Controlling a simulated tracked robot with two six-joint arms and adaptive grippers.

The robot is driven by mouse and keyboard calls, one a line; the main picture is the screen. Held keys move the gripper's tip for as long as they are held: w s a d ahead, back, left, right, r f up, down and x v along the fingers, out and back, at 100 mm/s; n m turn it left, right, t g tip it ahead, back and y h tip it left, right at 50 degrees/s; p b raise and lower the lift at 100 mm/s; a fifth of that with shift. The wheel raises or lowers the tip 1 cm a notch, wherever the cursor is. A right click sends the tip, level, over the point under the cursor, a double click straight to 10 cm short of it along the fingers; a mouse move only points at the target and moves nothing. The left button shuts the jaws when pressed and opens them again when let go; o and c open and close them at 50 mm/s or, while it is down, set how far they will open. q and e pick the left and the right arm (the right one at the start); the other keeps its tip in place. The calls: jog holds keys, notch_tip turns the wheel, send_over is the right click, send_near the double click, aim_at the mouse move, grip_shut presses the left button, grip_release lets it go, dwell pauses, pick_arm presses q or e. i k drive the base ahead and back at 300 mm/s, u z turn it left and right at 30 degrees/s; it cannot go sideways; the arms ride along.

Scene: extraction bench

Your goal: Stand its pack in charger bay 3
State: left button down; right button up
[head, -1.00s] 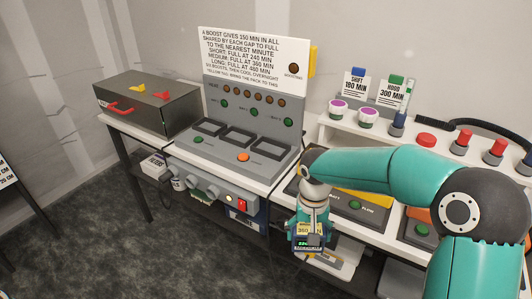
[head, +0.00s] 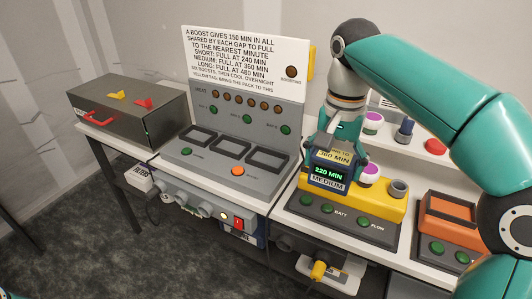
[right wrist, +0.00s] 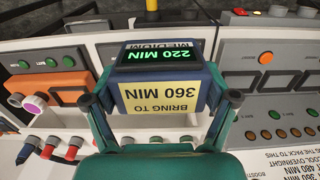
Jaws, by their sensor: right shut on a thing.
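The pack (head: 328,176) is a dark blue block with a yellow tag reading "360 MIN", a green "220 MIN" display and a "MEDIUM" label. My right gripper (head: 335,150) is shut on it and holds it upright; the right wrist view also shows the pack (right wrist: 160,75) between the fingers. The grey charger (head: 225,172) stands left of the pack, with three empty-looking bays. Bay 3 (head: 268,157) appears to be the rightmost, below the "BAY 3" light (head: 285,130). The pack is apart from it, to its right.
A yellow unit (head: 370,205) lies behind and below the pack; any gap between them is unclear. An orange unit (head: 448,212) stands to the right. A sign board (head: 245,55) rises behind the charger. A dark box (head: 125,105) with red handle stands left.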

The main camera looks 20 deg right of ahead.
aim_at(268, 161)
jog(key=i, duration=1.1)
jog(key=u, duration=0.05)
